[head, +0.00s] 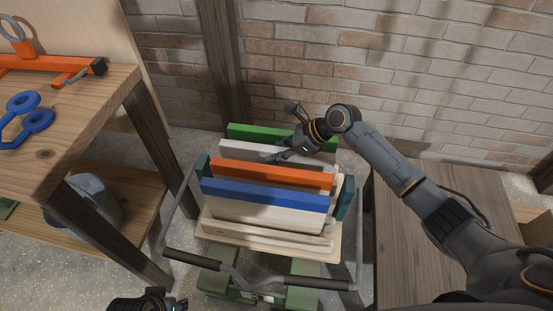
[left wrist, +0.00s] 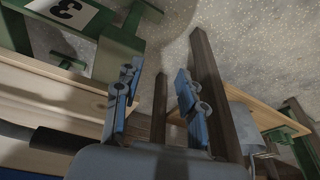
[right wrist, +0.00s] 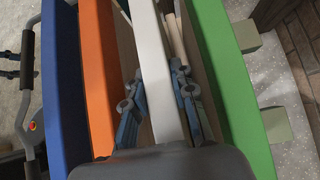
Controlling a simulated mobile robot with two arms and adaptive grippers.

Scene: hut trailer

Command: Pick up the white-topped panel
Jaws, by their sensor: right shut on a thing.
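The white-topped panel (head: 243,152) stands in a wheeled rack between a green-topped panel (head: 262,134) behind it and an orange-topped panel (head: 270,172) in front. My right gripper (head: 270,156) reaches down from the right onto the white top edge. In the right wrist view its fingers (right wrist: 158,98) lie on either side of the white-topped panel (right wrist: 150,45), shut on it. My left gripper (left wrist: 155,92) is open and empty in the left wrist view. In the head view only part of my left arm shows at the bottom edge.
A blue-topped panel (head: 265,194) stands at the front of the rack. The cart's handle (head: 318,285) faces me. A workbench (head: 75,92) with orange and blue tools is at left, a wooden table (head: 440,215) at right. A brick wall (head: 400,60) stands behind.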

